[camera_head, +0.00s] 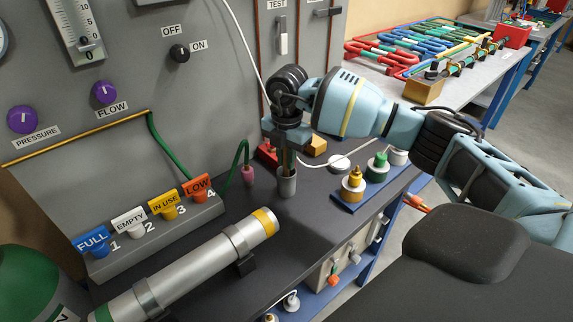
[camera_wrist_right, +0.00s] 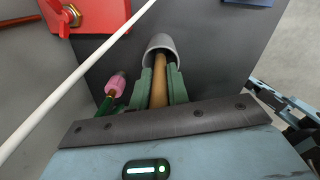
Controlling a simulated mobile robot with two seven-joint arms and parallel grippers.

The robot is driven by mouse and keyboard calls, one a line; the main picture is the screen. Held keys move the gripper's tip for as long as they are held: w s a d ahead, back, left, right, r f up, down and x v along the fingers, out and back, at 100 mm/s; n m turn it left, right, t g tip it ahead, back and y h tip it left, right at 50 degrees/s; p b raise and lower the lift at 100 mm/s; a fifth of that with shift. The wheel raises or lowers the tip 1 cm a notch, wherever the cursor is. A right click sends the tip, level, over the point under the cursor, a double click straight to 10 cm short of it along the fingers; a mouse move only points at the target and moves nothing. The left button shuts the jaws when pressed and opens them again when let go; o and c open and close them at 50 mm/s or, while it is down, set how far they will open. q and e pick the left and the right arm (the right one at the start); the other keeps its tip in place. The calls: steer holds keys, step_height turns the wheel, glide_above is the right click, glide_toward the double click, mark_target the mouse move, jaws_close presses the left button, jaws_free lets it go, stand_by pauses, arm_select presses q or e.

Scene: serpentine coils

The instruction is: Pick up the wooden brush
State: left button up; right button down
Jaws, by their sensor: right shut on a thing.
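The wooden brush shows in the right wrist view as a light brown round handle (camera_wrist_right: 159,88). Its lower end is inside a grey cup (camera_wrist_right: 161,44), so the bristles are hidden. My right gripper (camera_wrist_right: 160,82) is shut on the handle, with a green finger on each side just above the cup's mouth. In the head view the right gripper (camera_head: 286,158) points down over the same grey cup (camera_head: 287,184) on the dark bench. My left gripper is not in view.
A pink-ended green hose (camera_head: 249,174) stands left of the cup. A white cord (camera_wrist_right: 75,82) runs close to the gripper. A blue tray (camera_head: 349,203) with brass and green fittings is to the right. A silver cylinder (camera_head: 190,265) lies in front.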

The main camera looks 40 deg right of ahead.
step_height(320, 180, up, 10)
steer(key=shift+r, duration=0.1)
stand_by(0.6)
steer(key=shift+a, duration=0.1)
stand_by(0.4)
